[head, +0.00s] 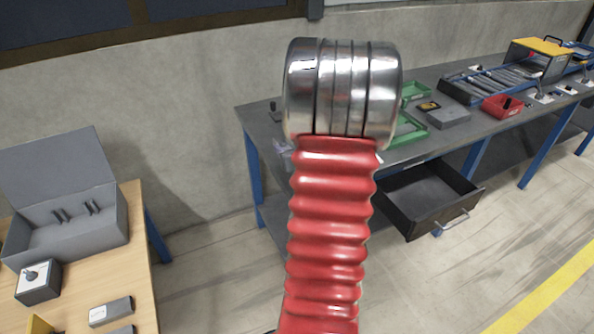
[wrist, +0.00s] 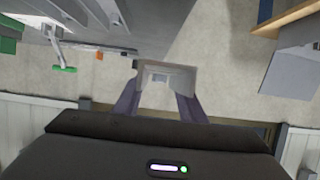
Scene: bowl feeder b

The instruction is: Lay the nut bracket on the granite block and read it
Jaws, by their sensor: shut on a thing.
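In the wrist view my gripper (wrist: 160,103) is shut on a light grey, angular part with a square recess, which looks like the nut bracket (wrist: 180,76). It is held in the air between the two dark fingers, with blurred floor behind it. In the head view my red-sleeved arm fills the middle, and the gripper and bracket do not show there. A plain grey block (head: 449,118) lies on the long grey bench; it may be the granite block, but I cannot be sure. No reading can be made out.
The long bench (head: 255,122) also carries green trays (head: 416,91), a red bin (head: 502,107) and a roller track (head: 500,80). A black drawer (head: 425,195) stands open below it. A wooden table (head: 130,210) with an open grey case (head: 70,220) is at left.

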